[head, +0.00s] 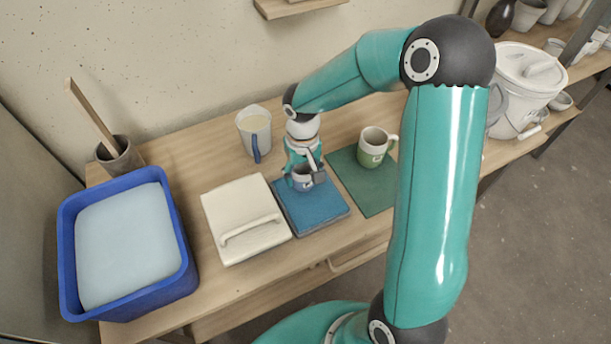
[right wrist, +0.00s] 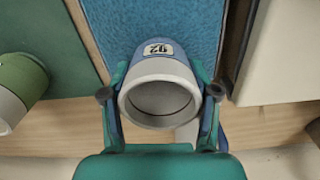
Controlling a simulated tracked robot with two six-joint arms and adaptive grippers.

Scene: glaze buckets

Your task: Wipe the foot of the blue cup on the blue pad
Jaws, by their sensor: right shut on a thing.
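The blue cup (head: 302,182) is in my right gripper (head: 303,168), at the back part of the blue pad (head: 318,210). In the right wrist view the cup (right wrist: 158,68) has a pale rim, a blue body and a label reading 92. Its mouth faces the camera, and the fingers of my right gripper (right wrist: 160,98) are closed on both sides of it. The blue pad (right wrist: 165,18) lies beyond it. The foot of the cup is hidden, and I cannot tell whether it touches the pad. My left gripper is not in view.
A green cup (head: 373,148) stands on a green pad (head: 372,196) to the right. A white lidded box (head: 235,202) is close on the left, with a blue tub (head: 185,281) beyond it. A jug (head: 252,125) with a blue handle stands behind.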

